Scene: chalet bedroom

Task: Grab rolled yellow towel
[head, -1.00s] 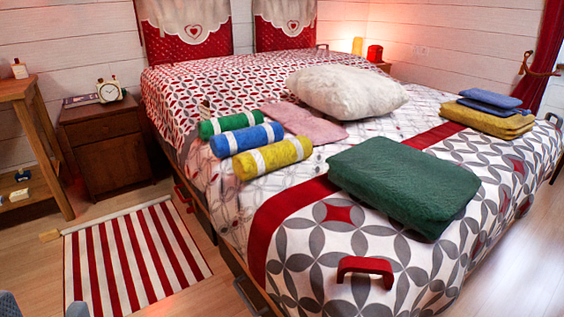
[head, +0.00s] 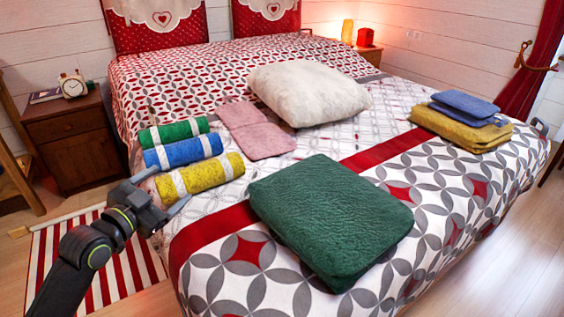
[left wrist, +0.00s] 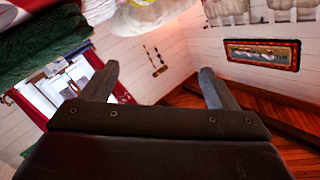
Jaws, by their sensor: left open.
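The rolled yellow towel (head: 203,175), with two white bands, lies on the bed in the head view. It is the nearest of three rolls, in front of the rolled blue towel (head: 186,152) and the rolled green towel (head: 172,132). My left gripper (head: 165,190) is open at the yellow roll's left end, with one finger toward its far side and one toward its near side. I cannot tell whether they touch it. In the left wrist view the open fingers (left wrist: 158,82) stand wide apart with nothing clearly between them. My right gripper is not in view.
A large folded green towel (head: 330,215) lies right of the rolls. A pink cloth (head: 262,140) and a white pillow (head: 310,93) lie behind. Folded yellow (head: 450,130) and blue (head: 465,105) towels are stacked at right. A nightstand (head: 70,150) stands left.

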